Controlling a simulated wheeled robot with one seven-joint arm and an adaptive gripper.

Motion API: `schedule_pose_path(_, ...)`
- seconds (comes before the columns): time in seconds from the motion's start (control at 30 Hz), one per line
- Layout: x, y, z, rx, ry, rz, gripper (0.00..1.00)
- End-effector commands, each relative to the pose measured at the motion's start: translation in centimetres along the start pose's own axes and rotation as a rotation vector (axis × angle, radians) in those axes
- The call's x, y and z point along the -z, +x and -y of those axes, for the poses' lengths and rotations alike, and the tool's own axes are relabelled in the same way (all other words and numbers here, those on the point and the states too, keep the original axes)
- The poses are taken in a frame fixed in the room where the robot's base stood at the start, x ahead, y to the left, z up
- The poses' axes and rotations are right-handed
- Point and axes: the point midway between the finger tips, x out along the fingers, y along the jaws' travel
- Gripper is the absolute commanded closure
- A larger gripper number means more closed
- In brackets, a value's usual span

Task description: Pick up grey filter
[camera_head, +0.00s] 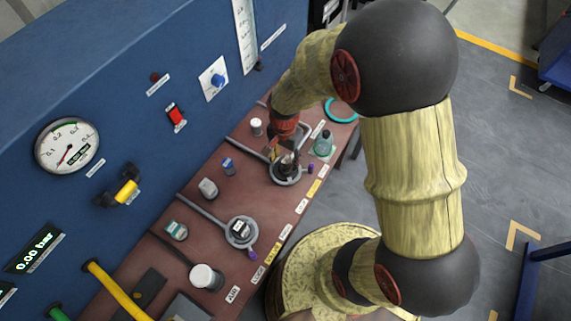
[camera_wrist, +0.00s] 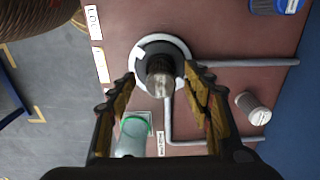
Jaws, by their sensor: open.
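A grey ribbed cylinder (camera_wrist: 159,78), which looks like the grey filter, stands in a round holder with a dark centre and pale rim (camera_wrist: 180,55) in the wrist view. My gripper (camera_wrist: 163,88) is open, with one finger on each side of the cylinder in the picture. I see no clear contact; the height gap cannot be told. In the head view my gripper (camera_head: 283,150) is over the far ring holder (camera_head: 287,180) and partly hides the cylinder.
A second ring holder (camera_head: 240,232), a blue cylinder (camera_head: 229,166) and a white jar (camera_head: 206,278) are nearer on the brown shelf (camera_head: 262,205). A blue panel (camera_head: 130,90) rises behind.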

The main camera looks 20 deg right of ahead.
Motion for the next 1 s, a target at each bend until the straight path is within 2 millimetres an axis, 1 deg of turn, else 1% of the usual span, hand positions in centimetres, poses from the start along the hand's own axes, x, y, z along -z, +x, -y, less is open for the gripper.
schedule_pose_path(0.03,0.1,1.1,0.0,-0.003,0.001,0.002,0.50)
schedule_pose_path(0.1,0.2,2.2,0.0,-0.004,0.001,0.003,0.50)
schedule_pose_path(0.2,0.2,3.4,0.0,-0.003,0.000,0.002,0.50)
schedule_pose_path(0.27,0.3,3.8,0.1,-0.002,0.000,0.001,0.50)
schedule_pose_path(0.5,0.3,3.8,0.1,-0.001,-0.001,0.000,0.51)
schedule_pose_path(1.0,0.3,3.8,0.1,-0.001,-0.001,0.001,0.80)
